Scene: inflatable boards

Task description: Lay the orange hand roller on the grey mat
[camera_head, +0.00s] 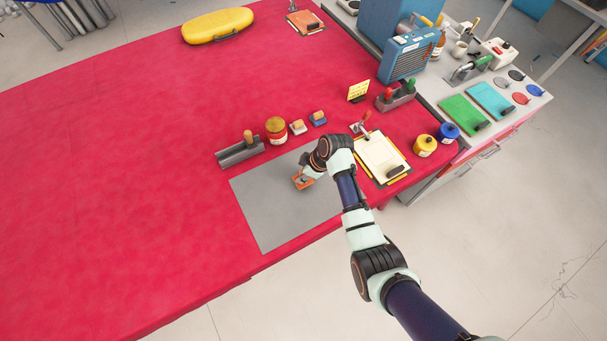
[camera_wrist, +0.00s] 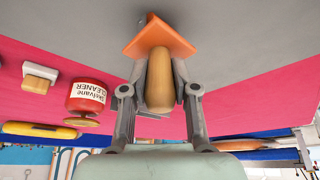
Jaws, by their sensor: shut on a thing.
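The orange hand roller (camera_head: 303,182) is held by my gripper (camera_head: 306,175) over the upper middle part of the grey mat (camera_head: 265,212). In the wrist view my gripper (camera_wrist: 161,85) is shut on the roller's wooden handle (camera_wrist: 160,80), with one finger on each side. The roller's orange part (camera_wrist: 158,36) points away from the fingers, over the grey mat (camera_wrist: 240,30). I cannot tell whether the roller touches the mat. My arm covers part of the mat's right side in the head view.
A clipboard (camera_head: 380,157) lies to the right. The red table (camera_head: 110,180) is clear at left.

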